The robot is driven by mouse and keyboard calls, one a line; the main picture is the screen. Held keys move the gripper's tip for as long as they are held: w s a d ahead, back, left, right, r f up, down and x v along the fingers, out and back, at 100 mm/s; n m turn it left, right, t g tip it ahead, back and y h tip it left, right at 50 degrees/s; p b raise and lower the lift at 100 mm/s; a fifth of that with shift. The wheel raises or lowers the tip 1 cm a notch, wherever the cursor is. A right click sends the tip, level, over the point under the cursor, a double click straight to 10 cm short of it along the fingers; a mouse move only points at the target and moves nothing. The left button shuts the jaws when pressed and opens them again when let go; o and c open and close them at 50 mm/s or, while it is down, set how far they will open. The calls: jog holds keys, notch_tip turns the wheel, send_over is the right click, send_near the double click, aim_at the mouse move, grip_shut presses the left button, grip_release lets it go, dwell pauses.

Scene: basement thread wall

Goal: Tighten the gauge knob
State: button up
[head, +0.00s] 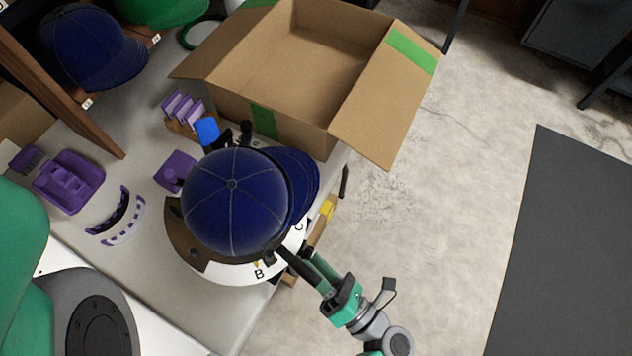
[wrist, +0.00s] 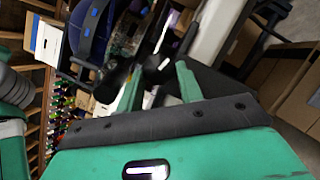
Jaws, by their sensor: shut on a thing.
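The dark blue cap (head: 235,200) sits on a round stand (head: 230,270) with a white and brown base lettered B and C, near the table's front edge. The gauge knob (wrist: 158,66) is a small black round part between my fingertips in the wrist view. In the head view it is mostly hidden at the cap's lower right edge. My gripper (head: 284,252) reaches in from the lower right and is shut on the knob. In the wrist view, the green fingers of my gripper (wrist: 158,82) stand on either side of it. The knob's turn cannot be told.
An open cardboard box (head: 300,60) with green tape stands behind the cap. Another blue cap (head: 92,48) is on the shelf. The floor on the right is clear around a dark mat (head: 570,240).

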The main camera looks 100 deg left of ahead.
jog(key=shift+r+m+t+p, duration=0.1)
jog(key=shift+m+t+p, duration=0.25)
jog(key=shift+m, duration=0.75)
jog(key=o, duration=0.7)
